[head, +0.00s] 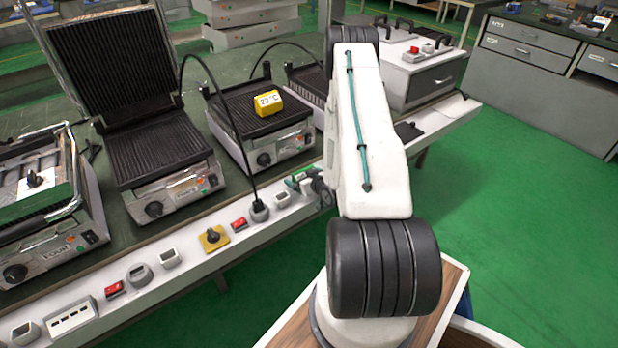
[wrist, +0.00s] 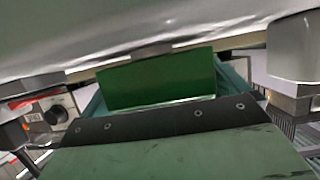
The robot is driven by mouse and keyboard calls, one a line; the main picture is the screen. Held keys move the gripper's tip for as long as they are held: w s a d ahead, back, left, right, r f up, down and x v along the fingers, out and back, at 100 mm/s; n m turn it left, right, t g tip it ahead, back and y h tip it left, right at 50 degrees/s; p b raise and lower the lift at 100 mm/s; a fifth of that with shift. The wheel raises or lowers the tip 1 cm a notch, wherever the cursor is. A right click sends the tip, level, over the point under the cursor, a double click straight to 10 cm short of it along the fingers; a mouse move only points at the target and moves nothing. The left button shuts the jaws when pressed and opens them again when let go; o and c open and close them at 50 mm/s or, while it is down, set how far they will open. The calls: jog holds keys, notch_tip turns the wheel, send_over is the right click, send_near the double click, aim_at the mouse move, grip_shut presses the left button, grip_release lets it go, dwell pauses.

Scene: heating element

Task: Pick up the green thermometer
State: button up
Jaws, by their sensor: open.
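My gripper (head: 316,186) is low at the front edge of the workbench, left of my white arm link. In the wrist view my gripper (wrist: 165,106) is open, with one finger at each side of the picture. A green block (wrist: 157,80), which looks like the green thermometer, lies between the fingers with a gap on both sides. Its top edge is partly hidden by a blurred grey shape. In the head view a small green patch (head: 297,179) shows beside my gripper, mostly hidden, and I cannot make out its shape.
The workbench (head: 205,212) holds several contact grills, one open grill (head: 155,145) and a yellow box (head: 268,103) on a lower grill plate. Cables, a plug (head: 258,210) and red switches (head: 239,224) line the front ledge. The green floor (head: 510,215) at right is clear.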

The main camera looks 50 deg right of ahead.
jog(key=c, duration=0.9)
jog(key=shift+c, duration=0.2)
jog(key=shift+r, duration=0.15)
